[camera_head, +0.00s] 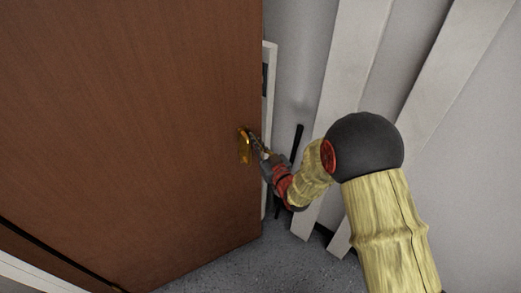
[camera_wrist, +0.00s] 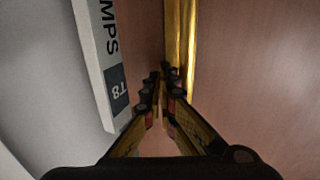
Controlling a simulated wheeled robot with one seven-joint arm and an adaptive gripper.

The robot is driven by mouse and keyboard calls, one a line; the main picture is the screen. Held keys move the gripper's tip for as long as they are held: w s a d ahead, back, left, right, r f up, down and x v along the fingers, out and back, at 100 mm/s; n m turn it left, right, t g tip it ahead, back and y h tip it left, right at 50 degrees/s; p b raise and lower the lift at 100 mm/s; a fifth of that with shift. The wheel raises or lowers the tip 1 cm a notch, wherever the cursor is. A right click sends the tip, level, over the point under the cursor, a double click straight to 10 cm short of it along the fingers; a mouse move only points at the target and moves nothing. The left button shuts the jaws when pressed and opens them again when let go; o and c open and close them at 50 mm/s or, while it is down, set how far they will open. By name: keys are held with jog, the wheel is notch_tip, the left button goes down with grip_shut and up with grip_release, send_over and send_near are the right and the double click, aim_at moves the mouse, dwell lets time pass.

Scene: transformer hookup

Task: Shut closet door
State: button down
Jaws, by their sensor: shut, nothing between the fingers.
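The closet door (camera_head: 140,120) is a large brown wooden panel filling the left half of the head view. It stands ajar, with its free edge near the middle of the picture. A brass handle plate (camera_head: 244,146) sits near that edge. My gripper (camera_head: 258,146) is shut and empty, its tips right at the brass plate; I cannot tell whether they touch. In the wrist view, the gripper (camera_wrist: 163,80) points at the reddish-brown door surface (camera_wrist: 260,80), just beside the brass strip (camera_wrist: 180,45). The lever itself is hard to make out.
A white box (camera_wrist: 108,70) lettered "MPS" and "T8" is left of my gripper in the wrist view. Pale slanted boards (camera_head: 350,80) lean on the grey wall right of the door. A dark thin bar (camera_head: 297,143) stands behind my wrist. Grey floor (camera_head: 240,270) shows below.

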jog(key=shift+w+a, duration=0.2)
jog(key=shift+w, duration=0.15)
